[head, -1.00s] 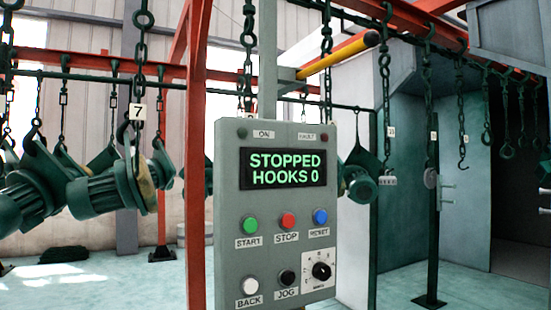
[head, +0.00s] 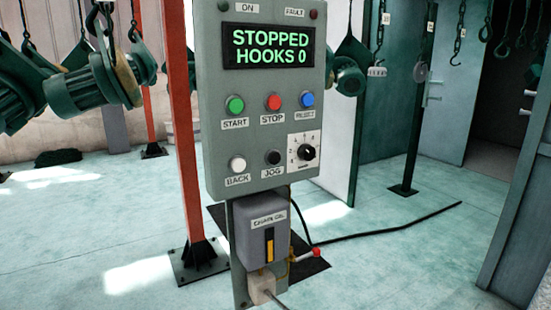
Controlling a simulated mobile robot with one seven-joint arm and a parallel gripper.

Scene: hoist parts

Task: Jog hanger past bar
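The grey control panel (head: 262,100) stands upright in the middle of the head view. Its display (head: 268,47) reads STOPPED, HOOKS 0. The black JOG button (head: 273,157) is in the lower row, between the white BACK button (head: 237,163) and a dial (head: 306,152). Above are the green START button (head: 235,104), the red STOP button (head: 273,102) and a blue button (head: 307,99). Hangers carry green motors (head: 105,75) at the left; a hanging hook (head: 457,58) shows at the upper right. The bar and my gripper are not in view.
A red post (head: 183,130) stands left of the panel. A grey box (head: 262,230) with a yellow strip and a red-tipped lever (head: 313,253) sit below it. A dark cable (head: 390,230) crosses the floor to the right. The floor at the left front is clear.

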